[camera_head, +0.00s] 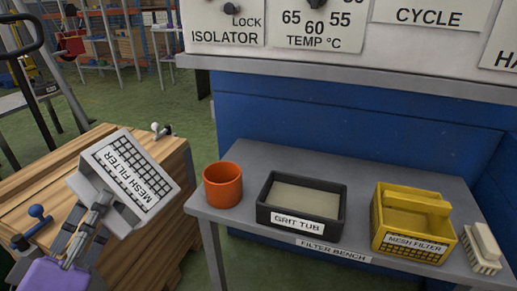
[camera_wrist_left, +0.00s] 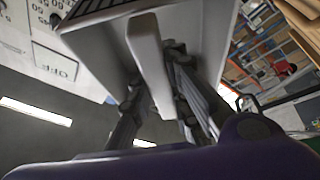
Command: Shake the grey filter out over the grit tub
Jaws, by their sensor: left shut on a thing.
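The grey mesh filter (camera_head: 127,180) is held in the air at the left of the head view, in front of the wooden workbench, tilted with its labelled mesh face toward the head camera. My left gripper (camera_head: 96,212) is shut on its handle bar; the wrist view shows the fingers on either side of that pale bar (camera_wrist_left: 150,62). The black grit tub (camera_head: 302,205) stands on the filter bench with a flat greyish fill inside. The filter is apart from the tub, to its left. My right gripper is not in view.
An orange cup (camera_head: 223,185) stands left of the tub on the filter bench (camera_head: 350,165). A yellow mesh filter (camera_head: 412,220) and a brush (camera_head: 482,248) stand to its right. The blue machine (camera_head: 350,120) with its control panel rises behind. A wooden workbench (camera_head: 165,215) stands at left.

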